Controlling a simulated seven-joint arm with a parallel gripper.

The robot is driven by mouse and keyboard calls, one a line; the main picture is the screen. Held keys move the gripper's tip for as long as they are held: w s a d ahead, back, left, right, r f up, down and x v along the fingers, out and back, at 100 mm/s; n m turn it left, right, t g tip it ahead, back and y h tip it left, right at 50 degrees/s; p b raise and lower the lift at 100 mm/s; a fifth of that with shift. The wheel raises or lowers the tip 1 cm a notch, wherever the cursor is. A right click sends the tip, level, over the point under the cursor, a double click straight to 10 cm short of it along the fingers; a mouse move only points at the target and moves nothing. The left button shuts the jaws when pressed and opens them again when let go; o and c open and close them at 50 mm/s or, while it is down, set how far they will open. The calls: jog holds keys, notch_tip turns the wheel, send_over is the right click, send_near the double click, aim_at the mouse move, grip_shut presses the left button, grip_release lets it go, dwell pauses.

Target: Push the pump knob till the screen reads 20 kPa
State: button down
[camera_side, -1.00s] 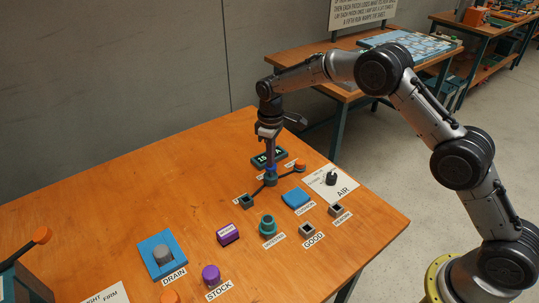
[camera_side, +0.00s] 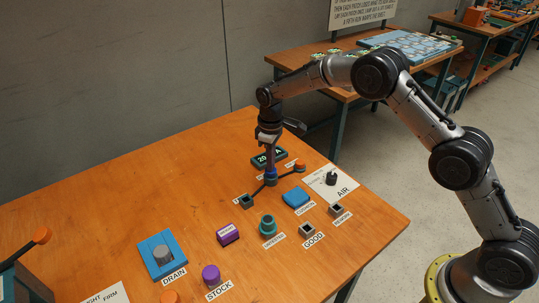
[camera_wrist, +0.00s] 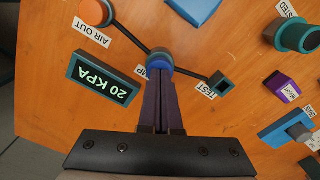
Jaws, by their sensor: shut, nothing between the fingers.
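The pump knob (camera_wrist: 160,60) is a blue cap on a dark teal base, at the middle of the hose line in the wrist view. In the side view the pump (camera_side: 270,180) stands near the table's back right. My gripper (camera_wrist: 160,85) is shut and empty, pointing down at the pump. Its fingertips appear to be at the blue knob, and they cover part of it; the exact contact is hidden. The screen (camera_wrist: 104,78) reads 20 KPA in green in the wrist view; it also shows behind the gripper in the side view (camera_side: 268,158).
An orange AIR OUT knob (camera_wrist: 95,12) and a small dark TEST socket (camera_wrist: 221,83) join the pump by dark lines.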

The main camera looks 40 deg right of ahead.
jog(key=shift+r, duration=2.5)
